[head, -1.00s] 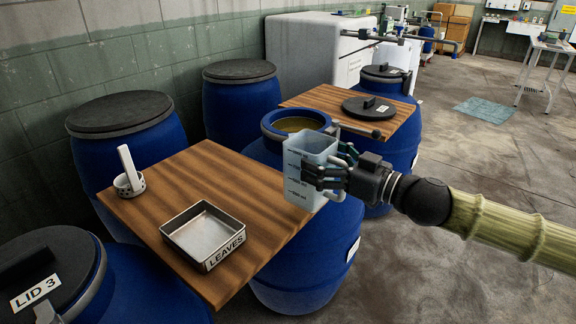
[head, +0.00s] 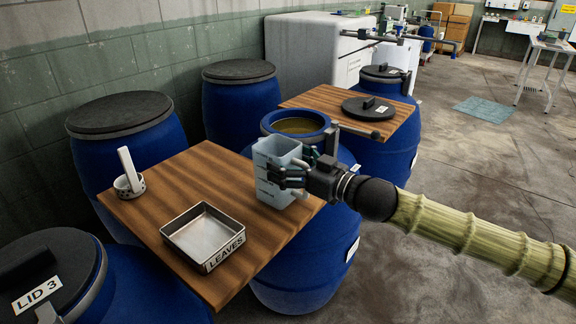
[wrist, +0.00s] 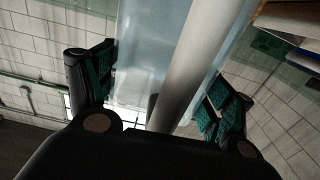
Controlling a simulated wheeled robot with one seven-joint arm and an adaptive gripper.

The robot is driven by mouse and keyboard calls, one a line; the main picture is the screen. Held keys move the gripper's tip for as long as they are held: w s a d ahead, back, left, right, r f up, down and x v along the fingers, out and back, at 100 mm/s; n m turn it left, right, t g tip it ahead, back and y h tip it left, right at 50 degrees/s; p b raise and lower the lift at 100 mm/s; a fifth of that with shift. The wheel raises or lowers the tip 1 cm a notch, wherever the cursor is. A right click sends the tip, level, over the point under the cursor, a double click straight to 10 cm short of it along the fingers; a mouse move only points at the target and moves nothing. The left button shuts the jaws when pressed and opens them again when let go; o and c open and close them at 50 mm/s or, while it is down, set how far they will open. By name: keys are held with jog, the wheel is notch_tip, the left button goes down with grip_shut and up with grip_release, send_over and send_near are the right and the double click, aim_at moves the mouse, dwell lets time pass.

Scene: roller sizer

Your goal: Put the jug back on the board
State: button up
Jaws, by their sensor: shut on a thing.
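The jug (head: 274,172) is a translucent pale blue measuring jug with marks on its side. It is upright over the right part of the brown wooden board (head: 190,172). I cannot tell whether its base touches the board. My gripper (head: 298,174) is shut on the jug from the right. In the wrist view the jug (wrist: 150,50) and its pale upright handle stand between the two dark finger pads of my gripper (wrist: 157,105).
An open blue barrel (head: 298,122) with liquid is behind the jug. The board's middle is clear.

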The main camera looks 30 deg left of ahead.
jog(key=shift+f, duration=0.5)
jog(key=o, duration=1.5)
jog(key=shift+f, duration=0.1)
jog(key=shift+r, duration=0.2)
jog(key=shift+d+f, duration=0.15)
jog(key=shift+d, duration=0.2)
jog(key=d, duration=0.7)
jog(key=s+d, duration=0.1)
jog(key=d, duration=0.3)
jog(key=shift+d+b, duration=0.1)
jog(key=shift+b, duration=0.3)
